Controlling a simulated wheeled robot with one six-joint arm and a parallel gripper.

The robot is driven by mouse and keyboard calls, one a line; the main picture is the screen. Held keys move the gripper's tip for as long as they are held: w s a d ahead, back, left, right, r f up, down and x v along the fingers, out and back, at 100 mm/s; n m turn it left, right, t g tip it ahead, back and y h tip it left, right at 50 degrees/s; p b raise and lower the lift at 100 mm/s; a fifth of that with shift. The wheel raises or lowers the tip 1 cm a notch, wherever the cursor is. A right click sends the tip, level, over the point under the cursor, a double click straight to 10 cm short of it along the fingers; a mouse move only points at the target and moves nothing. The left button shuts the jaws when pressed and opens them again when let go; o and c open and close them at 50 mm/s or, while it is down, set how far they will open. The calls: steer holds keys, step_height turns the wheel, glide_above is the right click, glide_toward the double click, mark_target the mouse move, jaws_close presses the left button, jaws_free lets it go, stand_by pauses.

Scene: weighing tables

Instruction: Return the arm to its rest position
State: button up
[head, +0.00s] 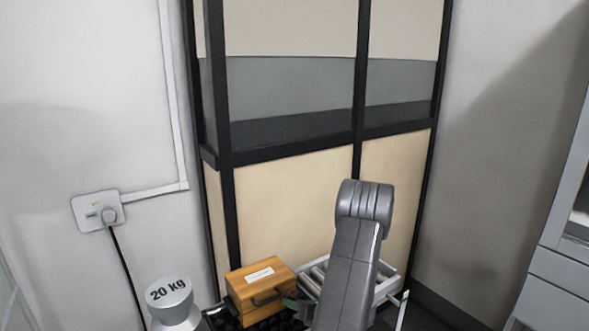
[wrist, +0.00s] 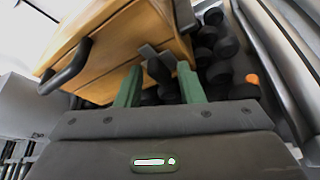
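My arm (head: 350,265) rises in front of the roller rack in the head view, with its elbow up. My gripper (wrist: 158,75) shows in the wrist view with two green fingers standing apart. A wooden box (head: 262,288) with a white label and a dark handle lies at the left of the arm. Its wooden side (wrist: 125,45) is close beyond the fingers in the wrist view. A dark bracket-like piece shows between the fingertips; I cannot tell whether they touch it. In the head view the gripper is mostly hidden; only a bit of green shows beside the box.
A grey 20 kg weight (head: 170,300) stands left of the box. Metal rollers (head: 312,280) lie right of the box, and black rollers (wrist: 222,68) show beside it. A black-framed panel (head: 285,200) stands behind. A grey cabinet (head: 560,280) is at the right.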

steer(key=m+y+p, duration=0.1)
steer(key=m+p, duration=0.1)
steer(key=p, duration=0.2)
steer(key=shift+d+r+y, duration=0.1)
steer(key=shift+d+y, duration=0.05)
steer(key=shift+y, duration=0.15)
steer(key=b+v, duration=0.2)
steer(key=v, duration=0.9)
steer(key=shift+d, duration=0.3)
steer(key=shift+s+r, duration=0.1)
steer(key=shift+s, duration=0.05)
